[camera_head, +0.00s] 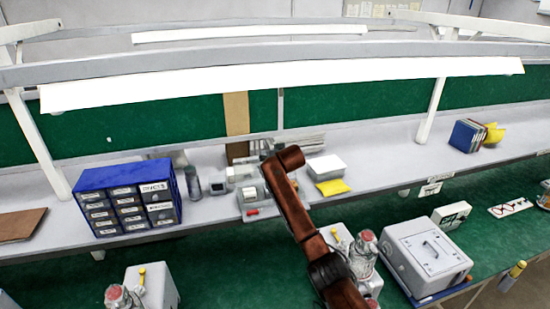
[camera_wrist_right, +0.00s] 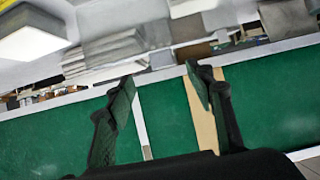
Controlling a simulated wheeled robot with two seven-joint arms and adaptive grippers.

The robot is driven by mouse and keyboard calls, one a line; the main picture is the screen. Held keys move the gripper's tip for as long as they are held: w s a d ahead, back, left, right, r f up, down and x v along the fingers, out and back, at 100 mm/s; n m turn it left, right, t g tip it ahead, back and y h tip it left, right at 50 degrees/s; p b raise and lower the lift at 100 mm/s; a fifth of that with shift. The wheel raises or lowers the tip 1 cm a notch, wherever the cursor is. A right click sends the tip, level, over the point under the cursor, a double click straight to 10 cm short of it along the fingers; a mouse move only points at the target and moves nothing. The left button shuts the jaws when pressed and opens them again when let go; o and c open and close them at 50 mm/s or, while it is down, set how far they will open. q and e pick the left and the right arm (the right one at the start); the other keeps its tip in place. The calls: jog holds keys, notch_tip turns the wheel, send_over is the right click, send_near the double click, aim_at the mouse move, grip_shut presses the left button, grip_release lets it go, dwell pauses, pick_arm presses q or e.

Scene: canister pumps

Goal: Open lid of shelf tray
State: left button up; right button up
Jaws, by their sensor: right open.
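No tray with a clear lid can be made out on the shelf (camera_head: 370,168). A white flat-topped box (camera_head: 326,166) stands on it, just right of my right arm; a similar white box is at the upper left of the right wrist view (camera_wrist_right: 30,35). A small grey unit (camera_head: 251,196) with a red part sits left of the arm, partly covered by it. In the wrist view my right gripper (camera_wrist_right: 160,84) is open and empty, its fingers before the green back panel. In the head view the gripper cannot be made out. My left gripper is not in view.
A blue drawer cabinet (camera_head: 125,198) stands left on the shelf. A yellow packet (camera_head: 333,187) lies by the white box. Flat grey stacks (camera_wrist_right: 115,50) lie near my fingers. A grey case (camera_head: 426,255) and glass-topped pumps (camera_head: 363,253) stand on the green bench. The shelf's right part has free room.

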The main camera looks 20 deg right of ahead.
jog(key=shift+v, duration=2.3)
jog(key=shift+c, duration=0.3)
